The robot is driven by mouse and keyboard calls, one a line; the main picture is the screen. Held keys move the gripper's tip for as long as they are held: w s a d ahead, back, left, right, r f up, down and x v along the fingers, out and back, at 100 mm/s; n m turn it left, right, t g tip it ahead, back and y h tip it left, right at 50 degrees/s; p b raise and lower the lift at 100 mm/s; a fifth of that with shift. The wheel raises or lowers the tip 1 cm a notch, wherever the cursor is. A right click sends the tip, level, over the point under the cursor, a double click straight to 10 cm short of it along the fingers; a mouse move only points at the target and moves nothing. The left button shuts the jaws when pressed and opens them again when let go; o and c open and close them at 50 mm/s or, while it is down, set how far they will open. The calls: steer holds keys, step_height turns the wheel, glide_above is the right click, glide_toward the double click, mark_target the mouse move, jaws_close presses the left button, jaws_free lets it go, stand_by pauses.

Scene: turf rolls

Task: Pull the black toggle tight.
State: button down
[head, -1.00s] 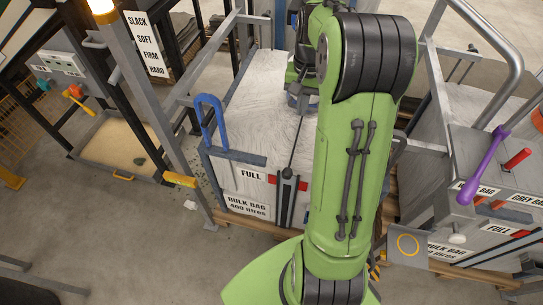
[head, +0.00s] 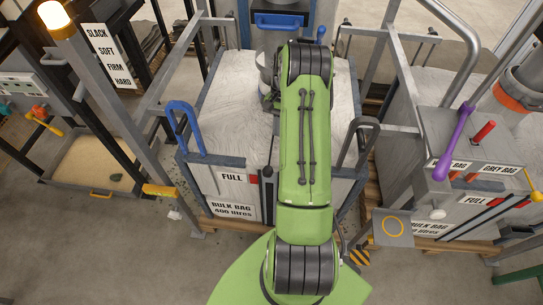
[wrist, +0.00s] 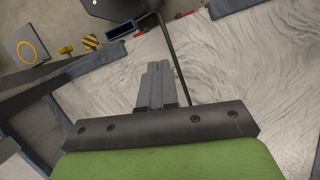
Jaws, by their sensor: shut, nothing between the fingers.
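A small black piece (head: 267,172), which looks like the black toggle, shows at the front of the white bulk bag (head: 222,100), just left of my arm. My arm covers part of it. In the wrist view a thin dark cord (wrist: 174,55) runs over the white bag top, passing just right of my gripper (wrist: 157,68) in the picture. I cannot make out the toggle for certain there. My gripper is shut and empty, with its fingers together over the bag top. In the head view my arm hides the gripper. I cannot tell whether the fingers touch the cord.
A blue handle (head: 184,125) stands at the bag frame's left and a dark grey loop (head: 358,140) at its right. A second bag station with a purple lever (head: 455,145) is at right. A sand tray (head: 95,165) and a SLACK-to-HARD sign (head: 110,55) are at left.

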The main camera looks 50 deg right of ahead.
mark_target(268, 172)
steer(key=b+x, duration=0.1)
steer(key=x, duration=0.7)
steer(key=a, duration=0.1)
steer(key=s+a, duration=0.1)
steer(key=shift+s+a, duration=0.1)
steer(key=shift+a, duration=0.15)
steer(key=shift+s+a, duration=0.25)
steer(key=shift+a, duration=0.2)
